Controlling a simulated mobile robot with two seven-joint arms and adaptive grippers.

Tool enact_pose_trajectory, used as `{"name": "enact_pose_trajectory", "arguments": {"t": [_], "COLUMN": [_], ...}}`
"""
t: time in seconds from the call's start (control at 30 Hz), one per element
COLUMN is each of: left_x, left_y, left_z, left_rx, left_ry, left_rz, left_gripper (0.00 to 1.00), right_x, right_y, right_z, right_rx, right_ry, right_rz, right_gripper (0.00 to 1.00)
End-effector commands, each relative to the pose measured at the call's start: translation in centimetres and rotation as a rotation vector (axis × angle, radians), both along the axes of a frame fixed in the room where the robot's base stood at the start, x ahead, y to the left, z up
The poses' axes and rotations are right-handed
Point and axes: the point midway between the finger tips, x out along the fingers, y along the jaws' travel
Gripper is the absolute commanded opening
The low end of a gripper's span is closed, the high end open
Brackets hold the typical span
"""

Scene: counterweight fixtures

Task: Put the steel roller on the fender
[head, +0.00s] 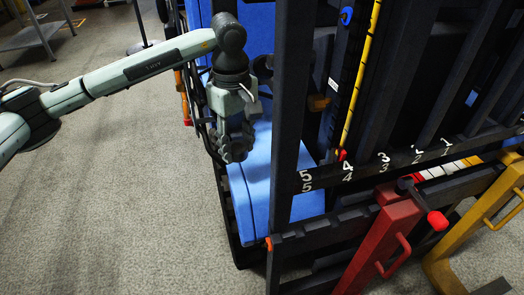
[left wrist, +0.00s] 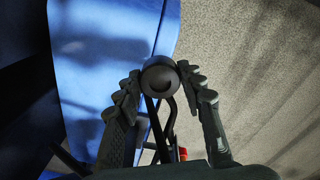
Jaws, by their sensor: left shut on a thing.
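I cannot tell for certain which part is the fender. My right gripper is not in view.
A black frame upright (head: 290,110) stands close to the right of my left gripper. Grey floor (head: 120,190) at the left is clear.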

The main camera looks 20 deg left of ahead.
Motion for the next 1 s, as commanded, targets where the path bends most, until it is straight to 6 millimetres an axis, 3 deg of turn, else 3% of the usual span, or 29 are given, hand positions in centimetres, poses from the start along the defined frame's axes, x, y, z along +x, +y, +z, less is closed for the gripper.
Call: {"name": "enact_pose_trajectory", "arguments": {"t": [0.2,0.33,0.57,0.8,1.0], "left_x": [4.5,6.1,6.6,6.6,6.7], "left_y": [-1.9,-2.4,-2.6,-2.6,-2.6], "left_z": [-2.8,-3.8,-5.1,-8.2,-8.2], "left_rx": [-0.002,0.0,0.001,0.0,-0.001], "left_ry": [0.001,-0.001,0.0,-0.001,-0.003], "left_rz": [-0.002,-0.001,-0.003,-0.002,-0.003], "left_gripper": [0.0,0.0,0.0,0.0,0.0], "right_x": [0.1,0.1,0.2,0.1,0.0], "right_y": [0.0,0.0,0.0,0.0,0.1], "right_z": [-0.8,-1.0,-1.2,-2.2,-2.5], "right_rx": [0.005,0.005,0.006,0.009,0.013], "right_ry": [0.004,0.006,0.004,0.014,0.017], "right_rz": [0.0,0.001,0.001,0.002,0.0], "right_gripper": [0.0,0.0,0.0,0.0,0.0]}}
